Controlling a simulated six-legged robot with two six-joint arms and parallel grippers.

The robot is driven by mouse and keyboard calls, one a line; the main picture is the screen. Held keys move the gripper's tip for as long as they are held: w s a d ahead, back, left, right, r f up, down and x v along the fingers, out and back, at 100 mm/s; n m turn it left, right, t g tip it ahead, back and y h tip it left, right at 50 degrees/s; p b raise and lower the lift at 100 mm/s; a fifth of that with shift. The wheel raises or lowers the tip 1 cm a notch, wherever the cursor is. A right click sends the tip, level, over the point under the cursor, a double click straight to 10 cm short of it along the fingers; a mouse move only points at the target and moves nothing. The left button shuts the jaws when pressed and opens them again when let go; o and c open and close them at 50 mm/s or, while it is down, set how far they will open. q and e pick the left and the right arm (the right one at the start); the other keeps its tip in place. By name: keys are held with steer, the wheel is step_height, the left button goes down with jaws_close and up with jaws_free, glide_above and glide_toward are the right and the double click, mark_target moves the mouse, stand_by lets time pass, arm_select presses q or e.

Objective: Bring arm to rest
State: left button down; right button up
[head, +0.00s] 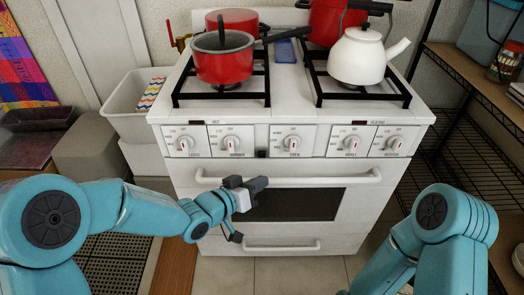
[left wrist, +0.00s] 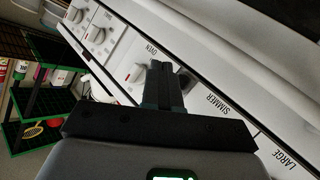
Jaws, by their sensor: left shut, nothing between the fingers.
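My left gripper (head: 256,185) is shut and empty in front of the white stove (head: 190,175), near the left part of the oven handle (head: 320,177). In the left wrist view, the shut fingers (left wrist: 165,82) show against the stove's control panel with its knobs (left wrist: 135,72). I cannot tell whether the fingers touch the stove. My right arm (head: 440,230) comes in at the lower right of the head view, and its gripper is not seen.
A red pot (head: 223,65) and a white kettle (head: 358,58) stand on the front burners. More red cookware (head: 335,20) is behind. A dark shelf rack (head: 470,125) stands right. White bins (head: 125,118) stand left. Some tiled floor (head: 285,275) shows clear in front of the stove.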

arm_select(q)
steer(key=s+a+f+n+g+y, duration=0.25)
steer(key=s+f, duration=0.25)
steer(key=f, duration=0.3)
steer(key=s+a+f+n+g+y, duration=0.1)
steer(key=s+a+f, duration=0.3)
steer(key=f, duration=0.4)
steer(key=s+a+f+n+g+y, duration=0.1)
steer(key=s+a+f+n+g, duration=0.15)
steer(key=s+f, duration=0.35)
steer(key=s+a+f+g+y, duration=0.25)
steer(key=s+f, duration=0.25)
steer(key=s, duration=0.5)
step_height(320, 180, up, 14)
steer(key=s+g+h+p, duration=0.1)
steer(key=p, duration=1.2)
steer(key=shift+s+d+f+m+g+p, duration=0.25)
steer(key=shift+s+m+g+p, duration=0.1)
steer(key=shift+m+p, duration=0.05)
steer(key=shift+f, duration=0.1)
